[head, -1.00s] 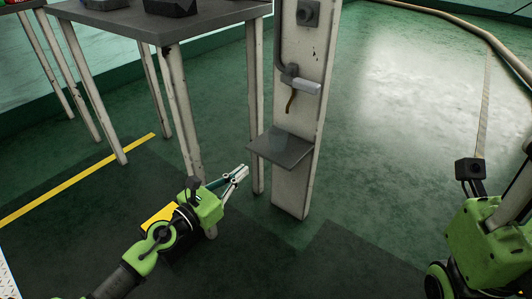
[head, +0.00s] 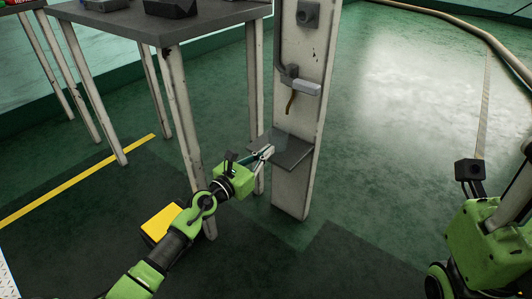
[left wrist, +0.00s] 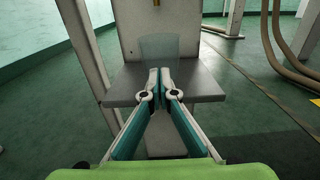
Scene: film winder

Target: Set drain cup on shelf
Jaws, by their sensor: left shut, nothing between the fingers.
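The shelf (head: 291,153) is a small dark grey plate on the front of a pale post. My left gripper (head: 268,152) is over its left part; the fingers are together and grip nothing. In the left wrist view the shut fingertips (left wrist: 160,74) point across the shelf (left wrist: 205,86). A see-through, cup-like shape (left wrist: 159,46), apparently the drain cup, shows upright just beyond them, in front of the post. I cannot tell whether it touches the shelf or the fingertips. The green wrist of my right arm (head: 488,235) is at the right edge; its fingers do not show.
The post (head: 292,195) carries a tap-like fitting (head: 305,87) above the shelf, with a short brown hose (head: 290,103). A grey-topped table (head: 190,22) stands to the left, its legs close to my left arm. Open green floor lies right of the post.

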